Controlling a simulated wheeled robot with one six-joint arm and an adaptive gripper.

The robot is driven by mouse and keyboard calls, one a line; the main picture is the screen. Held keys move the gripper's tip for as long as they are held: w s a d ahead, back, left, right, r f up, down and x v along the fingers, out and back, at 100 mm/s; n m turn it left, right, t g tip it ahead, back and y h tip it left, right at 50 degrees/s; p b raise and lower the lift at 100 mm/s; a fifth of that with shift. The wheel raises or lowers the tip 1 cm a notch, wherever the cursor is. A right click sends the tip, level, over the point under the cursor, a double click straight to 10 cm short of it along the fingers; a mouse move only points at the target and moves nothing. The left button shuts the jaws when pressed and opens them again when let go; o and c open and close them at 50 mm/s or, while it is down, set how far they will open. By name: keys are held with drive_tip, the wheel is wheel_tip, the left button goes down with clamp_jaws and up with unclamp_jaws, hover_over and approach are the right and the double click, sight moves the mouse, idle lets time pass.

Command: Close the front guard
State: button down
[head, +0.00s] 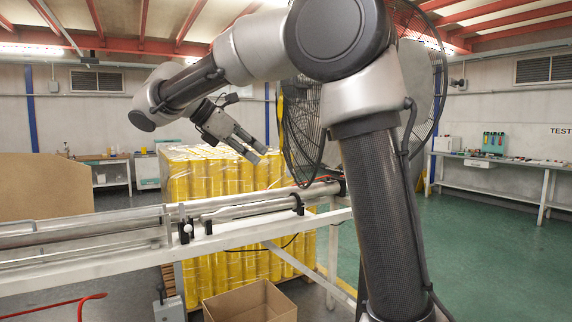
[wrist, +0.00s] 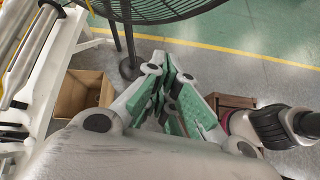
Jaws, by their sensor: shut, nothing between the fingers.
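The rewinding machine (head: 250,232) crosses the left and middle of the head view as a long white frame carrying silver rollers (head: 90,228). A small white knob (head: 188,228) and black brackets sit along it. I cannot tell for sure which part is the front guard, or whether it stands open. My gripper (head: 257,156) hangs in the air above and behind the rollers in the head view, pointing down to the right. It is shut and empty, touching nothing. Its green-padded fingers (wrist: 178,98) fill the middle of the wrist view, with the machine frame (wrist: 48,75) at the left.
A large black fan (head: 300,130) stands behind my arm; its cage and stand also show in the wrist view (wrist: 131,66). Stacked yellow rolls (head: 225,178) stand behind the machine. An open cardboard box (head: 250,303) is below it. Green floor (head: 490,240) is clear at right.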

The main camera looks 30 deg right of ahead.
drive_tip(key=s+d+f+n, duration=0.1)
drive_tip(key=d+f, duration=0.3)
drive_tip(key=d, duration=0.8)
drive_tip(key=shift+s+d+g, duration=0.2)
drive_tip(key=shift+g, duration=0.1)
drive_tip(key=shift+d, duration=0.1)
drive_tip(key=s+d+n+t, duration=0.2)
drive_tip(key=d, duration=1.2)
drive_tip(key=s+d+n+t, duration=0.2)
drive_tip(key=s+d, duration=0.1)
drive_tip(key=d, duration=1.2)
drive_tip(key=shift+s, duration=0.1)
